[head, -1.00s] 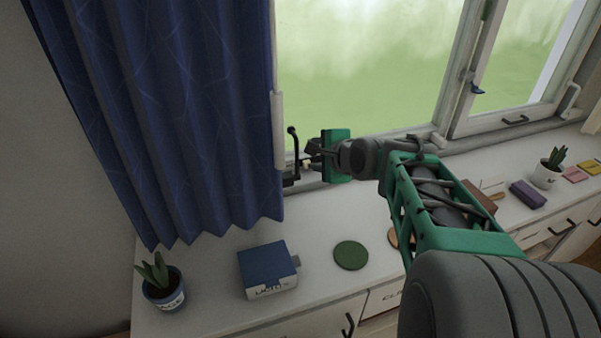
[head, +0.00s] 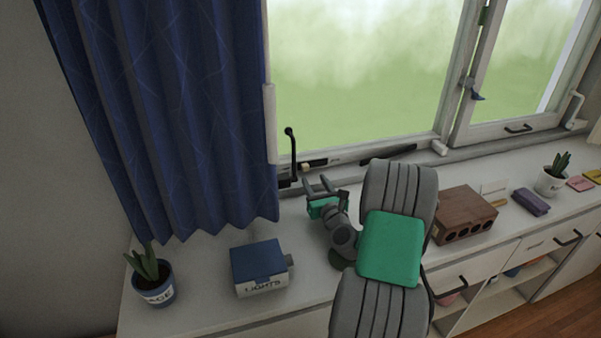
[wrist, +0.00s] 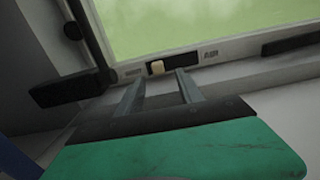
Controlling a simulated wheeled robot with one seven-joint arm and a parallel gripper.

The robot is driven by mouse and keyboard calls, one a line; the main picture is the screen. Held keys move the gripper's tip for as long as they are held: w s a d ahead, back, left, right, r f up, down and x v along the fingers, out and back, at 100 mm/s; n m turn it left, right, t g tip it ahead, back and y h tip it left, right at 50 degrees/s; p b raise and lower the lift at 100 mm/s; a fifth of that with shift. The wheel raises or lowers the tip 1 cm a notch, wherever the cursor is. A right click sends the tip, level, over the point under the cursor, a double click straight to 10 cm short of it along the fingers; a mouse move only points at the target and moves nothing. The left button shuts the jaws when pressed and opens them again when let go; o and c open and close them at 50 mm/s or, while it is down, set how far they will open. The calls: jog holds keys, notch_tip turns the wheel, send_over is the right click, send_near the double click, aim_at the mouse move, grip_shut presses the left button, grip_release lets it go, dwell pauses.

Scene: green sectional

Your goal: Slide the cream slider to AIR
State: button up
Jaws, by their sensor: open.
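The cream slider (wrist: 157,67) is a small block at the left end of a dark slot (wrist: 178,63) in the window's lower frame. It also shows in the head view (head: 305,167). The lettering AIR (wrist: 211,54) stands at the slot's right end; a label at the left end (wrist: 133,72) is too blurred to read. My gripper (wrist: 158,80) is open and empty, its two fingers pointing at the slot, with the slider between them in the picture but apart from them. In the head view my gripper (head: 318,184) is in front of the sill, below the slot.
A black upright handle (head: 291,155) stands just left of the slot, beside the blue curtain (head: 170,120). A dark bar (head: 388,155) lies right of it. A blue LIGHTS box (head: 259,267), a potted plant (head: 153,285) and a brown block (head: 466,214) stand on the counter.

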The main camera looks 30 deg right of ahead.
aim_at(306, 169)
jog(key=p+x, duration=0.1)
jog(key=x, duration=0.5)
jog(key=shift+w+a, duration=0.15)
jog(key=shift+w, duration=0.05)
jog(key=shift+c, duration=0.4)
grip_shut()
dwell(0.6)
